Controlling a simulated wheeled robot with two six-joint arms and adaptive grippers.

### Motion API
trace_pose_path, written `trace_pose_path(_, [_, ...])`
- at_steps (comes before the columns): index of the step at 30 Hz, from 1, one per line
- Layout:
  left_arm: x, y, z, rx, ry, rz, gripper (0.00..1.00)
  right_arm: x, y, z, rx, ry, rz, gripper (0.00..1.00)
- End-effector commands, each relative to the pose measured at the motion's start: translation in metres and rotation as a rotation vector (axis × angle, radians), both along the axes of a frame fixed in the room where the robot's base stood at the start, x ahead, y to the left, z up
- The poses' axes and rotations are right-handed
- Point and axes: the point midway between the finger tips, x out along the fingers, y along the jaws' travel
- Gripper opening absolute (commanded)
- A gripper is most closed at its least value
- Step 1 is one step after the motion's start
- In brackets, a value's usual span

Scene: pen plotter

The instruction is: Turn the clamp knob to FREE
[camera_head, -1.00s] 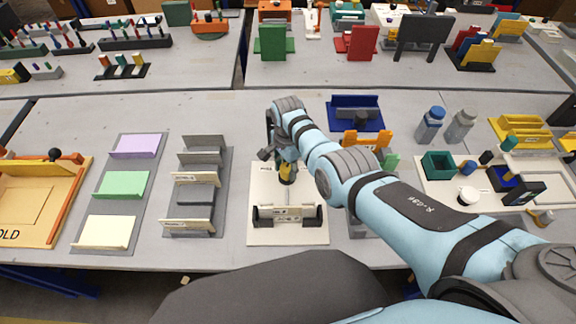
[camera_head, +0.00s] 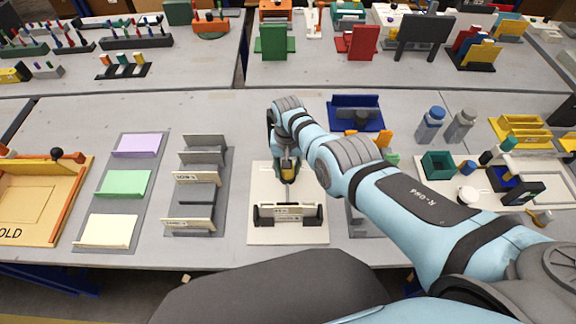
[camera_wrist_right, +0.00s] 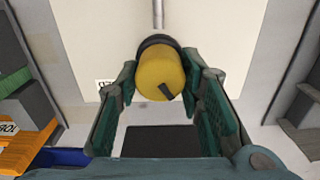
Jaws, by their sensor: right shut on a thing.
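The clamp knob is yellow with a dark collar and a dark pointer mark; it shows in the right wrist view (camera_wrist_right: 158,68) and, small, in the head view (camera_head: 288,176). It stands on a pale board (camera_head: 262,205) in the middle of the table. My right gripper (camera_head: 286,168) comes down on it from above. Its green fingers (camera_wrist_right: 162,82) are shut on the knob's two sides. A small label (camera_wrist_right: 105,88) beside the knob is partly hidden by a finger and cannot be read. My left gripper is in neither view.
A black holder with a pale labelled plate (camera_head: 290,212) stands at the board's front. Grey slotted racks (camera_head: 205,145) stand to the left, and a blue tray (camera_head: 370,123) behind to the right. My right arm covers part of the table's right side.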

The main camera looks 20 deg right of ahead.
Motion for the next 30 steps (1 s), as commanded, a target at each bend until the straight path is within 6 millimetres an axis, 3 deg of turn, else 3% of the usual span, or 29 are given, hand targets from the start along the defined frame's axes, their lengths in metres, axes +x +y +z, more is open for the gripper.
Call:
trace_pose_path(12, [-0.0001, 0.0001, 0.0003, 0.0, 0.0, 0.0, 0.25, -0.0016, 0.0007, -0.0015, 0.0, 0.004, 0.211, 0.06])
trace_pose_path(29, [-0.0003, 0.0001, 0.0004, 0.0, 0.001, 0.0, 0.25, -0.0019, 0.001, -0.0017, 0.0, 0.006, 0.245, 0.06])
trace_pose_path(30, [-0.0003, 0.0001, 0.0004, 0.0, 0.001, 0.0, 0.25, -0.0019, 0.001, -0.0017, 0.0, 0.006, 0.245, 0.39])
